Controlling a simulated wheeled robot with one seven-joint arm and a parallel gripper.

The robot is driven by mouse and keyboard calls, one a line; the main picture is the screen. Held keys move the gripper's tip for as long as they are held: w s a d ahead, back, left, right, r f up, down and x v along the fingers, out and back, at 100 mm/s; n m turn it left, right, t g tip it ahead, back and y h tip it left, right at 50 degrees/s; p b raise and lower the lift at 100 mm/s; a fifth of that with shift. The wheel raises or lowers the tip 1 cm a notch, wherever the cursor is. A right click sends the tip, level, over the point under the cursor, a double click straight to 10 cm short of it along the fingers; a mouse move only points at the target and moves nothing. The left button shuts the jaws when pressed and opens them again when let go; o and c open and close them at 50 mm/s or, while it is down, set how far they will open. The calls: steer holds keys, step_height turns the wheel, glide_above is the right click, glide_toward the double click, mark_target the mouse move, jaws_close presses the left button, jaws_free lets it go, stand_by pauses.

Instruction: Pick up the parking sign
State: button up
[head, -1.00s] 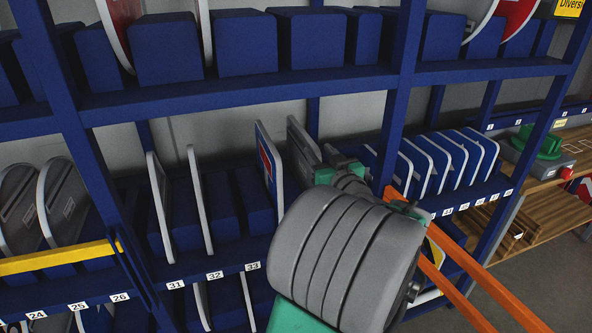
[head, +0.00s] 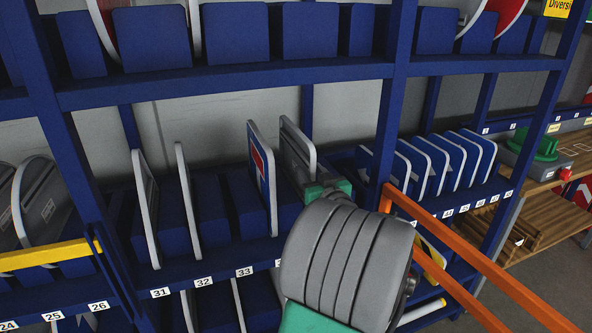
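No sign in view can be told for certain as the parking sign. Several blue signs with pale edges (head: 440,150) stand upright in a row on the middle shelf, right of the post. A blue sign with a red mark (head: 262,165) stands left of my gripper (head: 318,188). A grey plate with a pale edge (head: 297,150) stands just beyond the gripper. My wrist hides most of the gripper, including the fingertips, so I cannot tell whether it touches that plate or is open.
Blue rack posts (head: 391,110) and the upper shelf edge (head: 250,75) frame the bay. Two thin plates (head: 145,205) stand on the left. Orange bars (head: 470,250) run at lower right. A wooden bench (head: 545,195) with a green-topped device (head: 540,142) stands at far right.

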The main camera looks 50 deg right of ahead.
mark_target(305, 165)
steer(key=p+x, duration=0.1)
steer(key=x, duration=0.3)
steer(key=shift+a+f, duration=0.1)
steer(key=shift+c, duration=0.6)
jaws_close()
stand_by(0.5)
